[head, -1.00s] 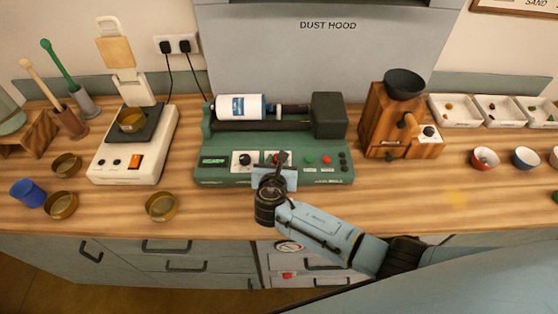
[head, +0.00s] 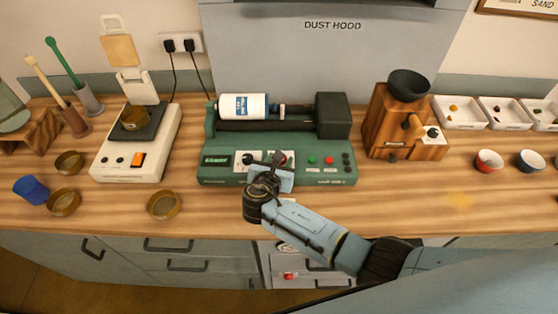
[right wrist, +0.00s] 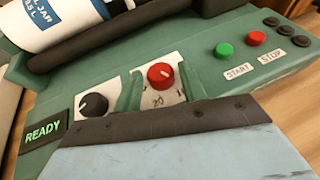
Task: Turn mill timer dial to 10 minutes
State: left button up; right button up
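The green mill (head: 210,178) stands on the counter with a white jar (head: 243,106) lying on its rollers. In the right wrist view, its red dial (right wrist: 160,76) has a short white pointer mark and a printed scale below, where "20" is readable. A black dial (right wrist: 94,105) sits to its left, and a display (right wrist: 43,133) reads READY. My right gripper (head: 273,160) is over the mill's front panel. In the right wrist view its two fingers stand either side of the red dial, open, with gaps visible beside it. My left gripper is out of view.
Green START (right wrist: 224,50) and red STOP (right wrist: 256,38) buttons lie right of the red dial, near several black knobs. A scale (head: 105,166) stands left of the mill and a wooden grinder (head: 380,130) right. Counter in front of the mill is mostly clear.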

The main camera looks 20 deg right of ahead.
jog(key=shift+o, duration=0.8)
jog(key=p+v, duration=0.1)
jog(key=v, duration=1.2)
jog(key=shift+s+a+r, duration=0.1)
jog(key=shift+s, duration=0.05)
